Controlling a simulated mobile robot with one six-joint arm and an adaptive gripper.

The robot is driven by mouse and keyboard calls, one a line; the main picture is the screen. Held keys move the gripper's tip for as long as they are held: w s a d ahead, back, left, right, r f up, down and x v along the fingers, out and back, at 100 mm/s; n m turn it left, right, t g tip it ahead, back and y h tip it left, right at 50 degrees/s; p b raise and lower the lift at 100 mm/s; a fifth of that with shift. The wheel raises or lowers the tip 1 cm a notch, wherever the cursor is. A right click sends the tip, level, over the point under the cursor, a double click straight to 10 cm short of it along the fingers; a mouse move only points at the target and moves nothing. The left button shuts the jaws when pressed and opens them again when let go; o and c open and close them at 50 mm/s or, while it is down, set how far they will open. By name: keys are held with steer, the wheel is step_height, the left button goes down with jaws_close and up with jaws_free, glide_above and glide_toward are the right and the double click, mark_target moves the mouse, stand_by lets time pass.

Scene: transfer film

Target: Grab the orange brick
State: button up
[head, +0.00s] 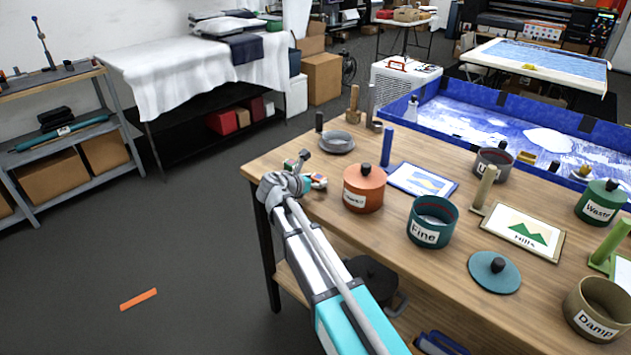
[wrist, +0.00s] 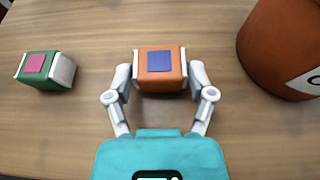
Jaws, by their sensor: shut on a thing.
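The orange brick (wrist: 159,80) has a blue square on its top and pale sides. It rests on or just above the wooden table (wrist: 60,125); I cannot tell which. My gripper (wrist: 160,78) has one finger against each side of the brick and is shut on it. In the head view my gripper (head: 296,180) is at the table's near left corner, and my arm largely hides the brick there.
A green brick (wrist: 45,70) with a pink square lies left of my gripper. An orange lidded pot (head: 364,188) stands close on the right. A grey dish (head: 338,143) lies behind. A teal pot labelled Fine (head: 431,222) is farther right. An orange strip (head: 138,299) lies on the floor.

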steer(key=shift+r+p, duration=1.3)
steer(key=shift+r, duration=0.1)
steer(key=s+a+r+p, duration=0.1)
steer(key=s+r+p, duration=0.8)
steer(key=s, duration=0.5)
steer(key=shift+r+p, duration=0.35)
steer(key=shift+r, duration=0.05)
